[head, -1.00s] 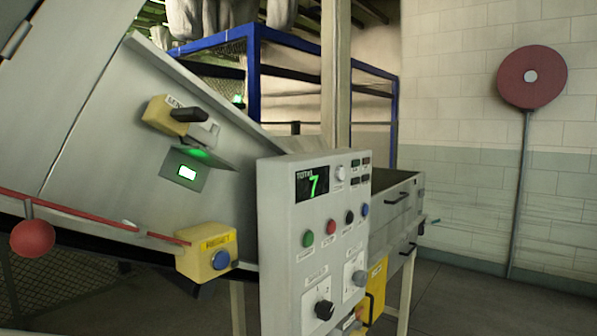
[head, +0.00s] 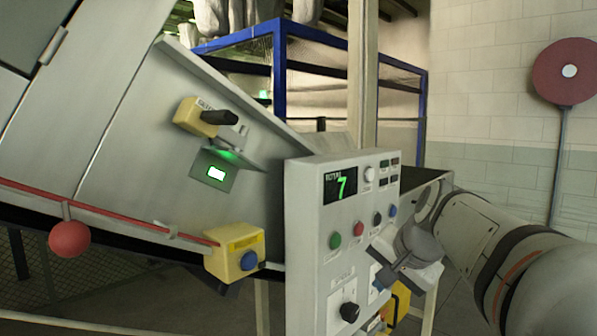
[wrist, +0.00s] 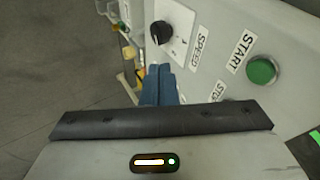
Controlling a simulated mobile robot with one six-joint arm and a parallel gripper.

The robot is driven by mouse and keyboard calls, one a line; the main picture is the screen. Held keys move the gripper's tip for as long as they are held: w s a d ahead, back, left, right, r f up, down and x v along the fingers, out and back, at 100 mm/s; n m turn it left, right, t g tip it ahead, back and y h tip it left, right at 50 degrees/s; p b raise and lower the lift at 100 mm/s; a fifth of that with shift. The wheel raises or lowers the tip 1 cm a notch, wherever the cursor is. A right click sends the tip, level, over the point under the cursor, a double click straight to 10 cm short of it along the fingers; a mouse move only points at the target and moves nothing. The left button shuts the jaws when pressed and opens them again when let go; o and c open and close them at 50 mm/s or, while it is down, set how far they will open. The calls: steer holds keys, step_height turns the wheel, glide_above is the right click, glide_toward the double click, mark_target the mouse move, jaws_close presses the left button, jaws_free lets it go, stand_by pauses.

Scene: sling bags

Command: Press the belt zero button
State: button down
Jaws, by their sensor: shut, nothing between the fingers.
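The grey control panel (head: 310,215) carries a display reading 7, a white button (head: 369,175), a green button (head: 335,241), a red button (head: 359,229), a black button (head: 377,219) and a blue button (head: 393,211). I cannot read which is labelled belt zero. In the wrist view the green button (wrist: 262,70) is labelled START. My gripper (head: 378,284) is in front of the panel's lower right, below the button row. Its blue fingers (wrist: 158,72) are shut and empty, near the black SPEED knob (wrist: 161,32). Contact with the panel cannot be told.
A yellow switch (head: 196,117) is above. Blue frame posts (head: 279,85) stand behind.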

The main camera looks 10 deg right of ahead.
mark_target(371, 175)
steer(key=w+d+r+m+t, duration=0.2)
steer(key=d+r, duration=0.3)
steer(key=r, duration=0.3)
steer(key=w+d+r+m+t, duration=0.2)
steer(key=d+r, duration=0.4)
steer(key=r, duration=0.3)
steer(key=shift+w+m+h+p, duration=0.35)
steer(key=shift+w+m, duration=0.2)
steer(key=shift+m, duration=0.45)
steer(key=shift+w+a, duration=0.1)
steer(key=w+a+p, duration=0.2)
steer(key=w+a, duration=0.3)
steer(key=w, duration=0.1)
steer(key=shift+w+a+p, duration=0.2)
steer(key=shift+w+p, duration=0.15)
steer(key=shift+w, duration=0.1)
steer(key=shift+w+a+f, duration=0.1)
steer(key=shift+w+a, duration=0.15)
steer(key=shift+w, duration=0.05)
